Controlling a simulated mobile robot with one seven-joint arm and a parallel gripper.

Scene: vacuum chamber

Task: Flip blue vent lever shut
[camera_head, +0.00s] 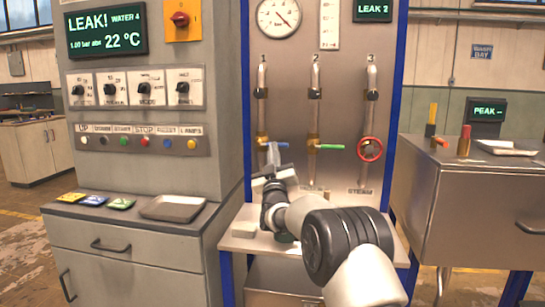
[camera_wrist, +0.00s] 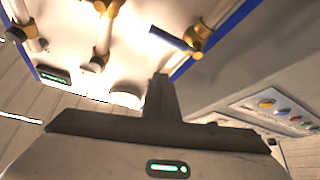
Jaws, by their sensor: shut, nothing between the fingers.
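The blue vent lever (camera_head: 281,144) is on the left pipe of the metal panel, at its brass valve, and sticks out sideways to the right. In the wrist view the blue lever (camera_wrist: 169,38) extends from a brass fitting (camera_wrist: 195,39). My gripper (camera_head: 273,158) is in front of the panel, just below the lever, with its fingers pointing up. In the wrist view my gripper (camera_wrist: 160,80) has its fingers together and empty, with the lever beyond their tips. I cannot tell from the head view whether the tips touch the lever.
A green lever (camera_head: 330,147) is on the middle pipe and a red handwheel (camera_head: 370,149) on the right pipe. A pressure gauge (camera_head: 279,17) is above. The left console screen (camera_head: 106,31) reads "LEAK!". A small shelf (camera_head: 240,240) lies below my gripper.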

